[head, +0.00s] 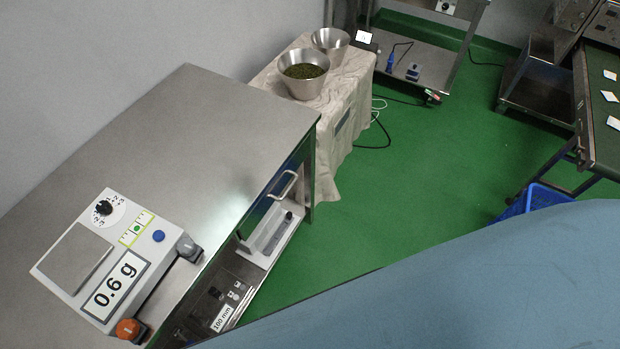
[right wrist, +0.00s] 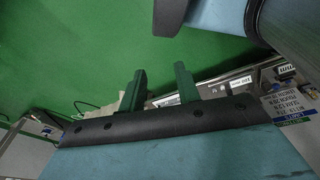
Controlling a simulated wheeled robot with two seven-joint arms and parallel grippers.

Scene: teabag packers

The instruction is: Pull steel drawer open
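The steel drawer (head: 262,205) is set under the front edge of the steel table in the head view and looks shut, its front about flush with the table edge. Its pale bar handle (head: 284,186) faces the green floor. My right gripper (right wrist: 160,72) shows in the right wrist view with its two dark green fingers apart and nothing visible between them. I cannot make out the drawer handle in that view. My left gripper is in neither view.
A white scale (head: 160,235) marked 0.6 g stands on the steel table (head: 190,130). Below the drawer is a unit labelled 100 mm (head: 222,318). A cloth-covered table (head: 335,125) with metal bowls stands beyond. Green floor (head: 390,200) is clear in front; a blue crate (head: 540,197) is at right.

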